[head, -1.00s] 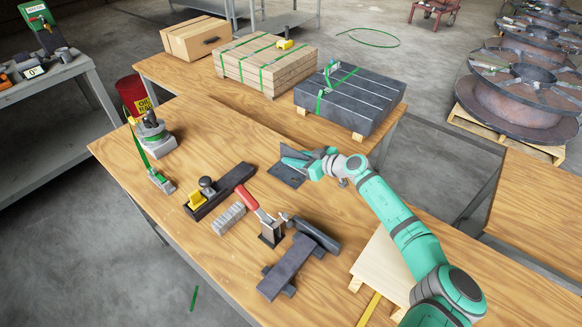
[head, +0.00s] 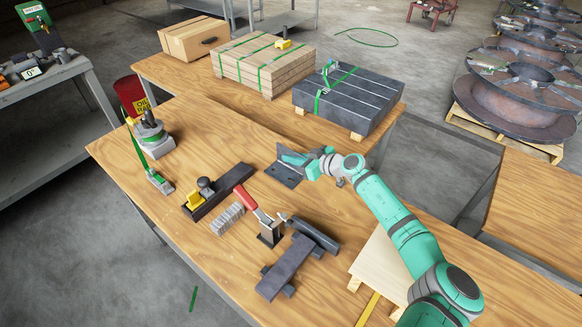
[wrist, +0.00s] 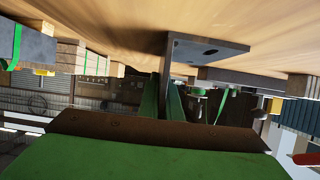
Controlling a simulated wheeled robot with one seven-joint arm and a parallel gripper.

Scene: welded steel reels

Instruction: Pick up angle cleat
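The angle cleat (head: 284,175) is a dark grey steel L-shaped piece on the wooden bench, with one flange flat and one upright. In the wrist view the cleat (wrist: 208,48) appears upside down, with a hole in its flat flange. My gripper (head: 293,159) is at the upright flange. In the wrist view the green fingers of the gripper (wrist: 164,92) lie close on either side of this flange and seem shut on it. The flat flange still appears to rest on the bench. The fingertips are partly hidden in the head view.
Left of the cleat are a dark plane-like tool (head: 218,190), a grey ribbed block (head: 227,219) and a red-handled toggle clamp (head: 268,228). Behind stands a strapped dark steel stack (head: 345,98). The bench around the cleat's left and back is clear.

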